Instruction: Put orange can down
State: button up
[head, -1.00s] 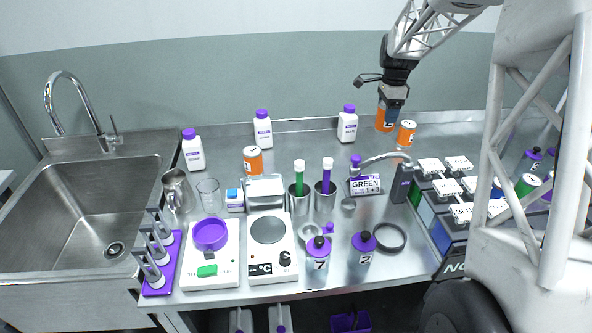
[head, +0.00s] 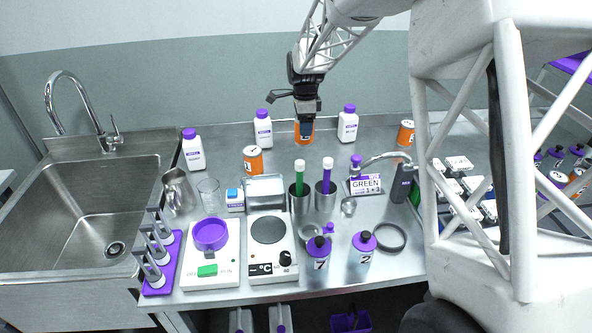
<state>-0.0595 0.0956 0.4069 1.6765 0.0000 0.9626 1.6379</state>
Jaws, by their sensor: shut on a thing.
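My gripper (head: 304,122) is at the back of the bench, between two white bottles with purple caps. It is shut on an orange can (head: 304,137), whose upper part is partly hidden by the fingers. The held can looks upright, close to the bench top; I cannot tell whether its base touches. A second orange can (head: 253,159) stands at the middle left, in front of the back bottles. A third orange can (head: 406,133) stands to the right, near the back.
White bottles (head: 263,129) and (head: 348,124) flank the held can. Metal cups with a green tube (head: 299,180) and a purple tube (head: 327,178) stand in front. A hotplate (head: 270,262), a GREEN sign (head: 366,184) and a sink (head: 80,210) are also there. Bare bench shows between the right bottle and right can.

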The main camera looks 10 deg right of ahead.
aim_at(296, 143)
jog(key=shift+s+a+f, duration=0.1)
jog(key=shift+a+f, duration=0.1)
jog(key=shift+a, duration=1.15)
jog(key=shift+f, duration=3.15)
jog(key=shift+f, duration=0.1)
jog(key=shift+f, duration=1.75)
jog(key=shift+f, duration=0.1)
jog(key=o, duration=1.1)
jog(key=shift+o, duration=0.2)
